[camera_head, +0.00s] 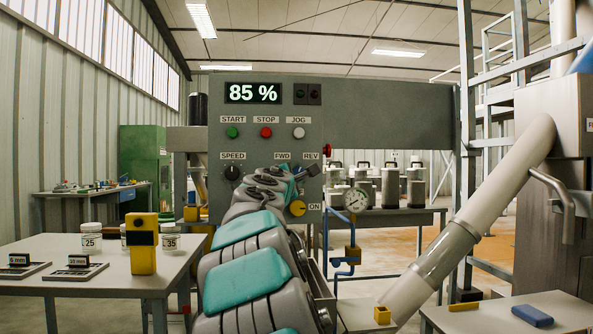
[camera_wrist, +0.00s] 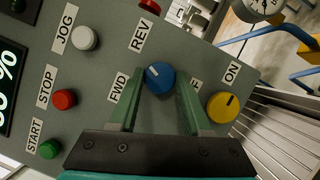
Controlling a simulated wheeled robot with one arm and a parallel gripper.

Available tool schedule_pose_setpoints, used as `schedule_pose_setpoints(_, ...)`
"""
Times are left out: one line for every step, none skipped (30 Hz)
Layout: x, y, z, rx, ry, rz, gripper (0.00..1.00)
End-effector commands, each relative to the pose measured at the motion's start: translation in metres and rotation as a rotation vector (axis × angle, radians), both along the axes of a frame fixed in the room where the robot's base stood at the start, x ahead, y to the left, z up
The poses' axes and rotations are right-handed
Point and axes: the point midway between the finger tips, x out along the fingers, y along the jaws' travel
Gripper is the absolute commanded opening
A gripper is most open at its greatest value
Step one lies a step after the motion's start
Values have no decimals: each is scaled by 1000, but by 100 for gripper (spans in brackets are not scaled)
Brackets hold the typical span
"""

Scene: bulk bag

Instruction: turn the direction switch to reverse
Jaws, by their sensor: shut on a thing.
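The direction switch is a blue round knob (camera_wrist: 160,78) on the grey control panel (camera_head: 350,110), below the FWD and REV labels. My gripper (camera_wrist: 159,74) has its two green fingers on either side of the knob, shut on it. The knob's white mark points to the panel side between the FWD label (camera_wrist: 118,87) and the REV label (camera_wrist: 138,35). In the head view my arm covers the knob, and the REV label (camera_head: 311,156) shows just above my wrist.
A yellow knob (camera_wrist: 222,105) by an ON label sits close beside my right finger in the wrist view. Green START (camera_head: 232,132), red STOP (camera_head: 266,132) and white JOG (camera_head: 299,132) buttons sit above. The display (camera_head: 253,93) reads 85 %.

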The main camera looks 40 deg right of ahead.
Motion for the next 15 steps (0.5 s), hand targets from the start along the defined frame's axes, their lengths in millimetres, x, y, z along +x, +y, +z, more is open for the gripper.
schedule_pose_setpoints(1, 0, 1, 29, -18, 2, 0)
schedule_pose_setpoints(1, 1, 1, 44, -28, 3, 0)
schedule_pose_setpoints(2, 1, 1, 64, -39, 4, 0)
schedule_pose_setpoints(1, 1, 1, 77, -48, 3, 0)
schedule_pose_setpoints(1, 0, 1, 91, -56, 2, 0)
schedule_pose_setpoints(1, 0, 0, 107, -65, 1, 0)
schedule_pose_setpoints(1, 0, 0, 119, -72, 1, 0)
schedule_pose_setpoints(1, -1, 0, 129, -77, -1, 0)
schedule_pose_setpoints(1, -1, 0, 141, -83, -1, 0)
schedule_pose_setpoints(0, -1, -1, 147, -87, -2, 0)
schedule_pose_setpoints(1, -1, -1, 154, -91, -2, 0)
schedule_pose_setpoints(1, -1, -1, 162, -96, -1, 0)
schedule_pose_setpoints(1, -1, -1, 167, -99, -1, 0)
schedule_pose_setpoints(1, -1, -1, 171, -102, -1, 0)
schedule_pose_setpoints(1, -1, -1, 176, -105, -1, 0)
